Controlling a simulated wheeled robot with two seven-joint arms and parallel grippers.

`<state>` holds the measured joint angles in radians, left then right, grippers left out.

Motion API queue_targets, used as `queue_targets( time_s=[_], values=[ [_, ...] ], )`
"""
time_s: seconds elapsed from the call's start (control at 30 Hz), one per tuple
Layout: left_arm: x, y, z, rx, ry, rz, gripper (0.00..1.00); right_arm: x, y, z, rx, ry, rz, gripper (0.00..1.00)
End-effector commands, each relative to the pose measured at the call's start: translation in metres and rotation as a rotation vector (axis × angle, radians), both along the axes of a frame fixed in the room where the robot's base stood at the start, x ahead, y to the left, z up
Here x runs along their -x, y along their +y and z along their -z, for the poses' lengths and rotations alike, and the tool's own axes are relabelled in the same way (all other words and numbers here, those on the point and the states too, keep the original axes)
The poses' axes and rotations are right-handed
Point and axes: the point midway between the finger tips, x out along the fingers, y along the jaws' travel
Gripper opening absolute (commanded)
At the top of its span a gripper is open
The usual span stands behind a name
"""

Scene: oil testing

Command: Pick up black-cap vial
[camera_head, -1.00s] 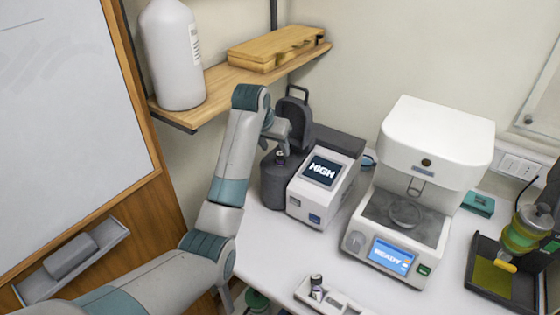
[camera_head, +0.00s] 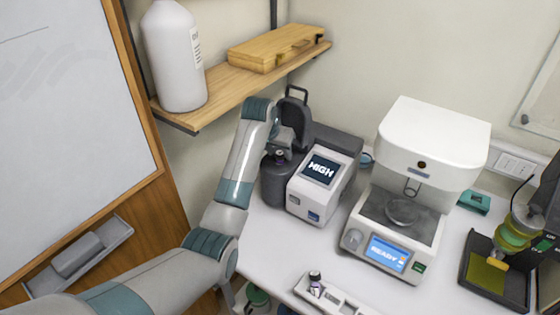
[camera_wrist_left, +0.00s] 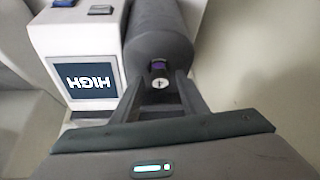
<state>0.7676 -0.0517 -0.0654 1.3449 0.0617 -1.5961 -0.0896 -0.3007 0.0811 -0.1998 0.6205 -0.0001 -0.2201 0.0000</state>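A small dark-capped vial (camera_head: 280,156) with a purple band stands in the top of the dark round block of the "HIGH" machine. In the left wrist view the vial (camera_wrist_left: 159,70) shows end-on, between and just beyond the fingers. My left gripper (camera_head: 281,148) is right at the vial, over the block, and partly hides it. In the left wrist view the gripper (camera_wrist_left: 161,84) is open, one finger on each side, with gaps to the vial. A second dark-capped vial (camera_head: 315,283) stands in the white tray (camera_head: 338,301) at the front. My right gripper is out of view.
The "HIGH" machine (camera_head: 319,188) has a raised dark lid (camera_head: 297,120) beside my gripper. A shelf (camera_head: 222,98) with a white bottle (camera_head: 174,60) lies above left. A white "READY" instrument (camera_head: 430,145) stands to the right. Bare white table lies between the machines and tray.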

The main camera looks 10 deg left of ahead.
Motion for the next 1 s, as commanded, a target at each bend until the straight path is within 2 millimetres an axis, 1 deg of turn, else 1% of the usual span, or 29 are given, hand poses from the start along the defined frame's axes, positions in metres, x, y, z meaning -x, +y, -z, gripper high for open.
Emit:
queue_targets(
  time_s=[0.03, 0.13, 0.17, 0.43, 0.57, 0.67, 0.77, 1.0],
  values=[
    [0.000, 0.000, 0.000, 0.000, 0.000, 0.000, 0.27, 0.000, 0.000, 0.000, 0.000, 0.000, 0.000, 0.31],
    [0.000, 0.000, 0.000, 0.000, 0.000, 0.000, 0.03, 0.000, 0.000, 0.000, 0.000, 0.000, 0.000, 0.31],
    [0.000, 0.000, 0.000, 0.000, 0.000, 0.000, 0.02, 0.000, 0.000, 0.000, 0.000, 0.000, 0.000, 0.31],
    [0.000, 0.000, -0.001, 0.000, -0.001, 0.000, 0.01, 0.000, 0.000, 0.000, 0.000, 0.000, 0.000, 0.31],
    [-0.001, 0.000, -0.005, 0.000, -0.002, 0.000, 0.01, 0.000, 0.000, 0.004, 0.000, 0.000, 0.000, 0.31],
    [-0.001, 0.000, -0.013, 0.000, -0.003, 0.000, 0.01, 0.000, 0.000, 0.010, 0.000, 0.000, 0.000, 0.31],
    [-0.001, 0.000, -0.026, 0.000, -0.005, 0.000, 0.01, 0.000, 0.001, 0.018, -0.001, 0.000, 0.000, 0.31],
    [-0.001, 0.000, -0.067, 0.000, -0.006, 0.000, 0.01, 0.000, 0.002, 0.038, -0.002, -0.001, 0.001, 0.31]
  ],
)
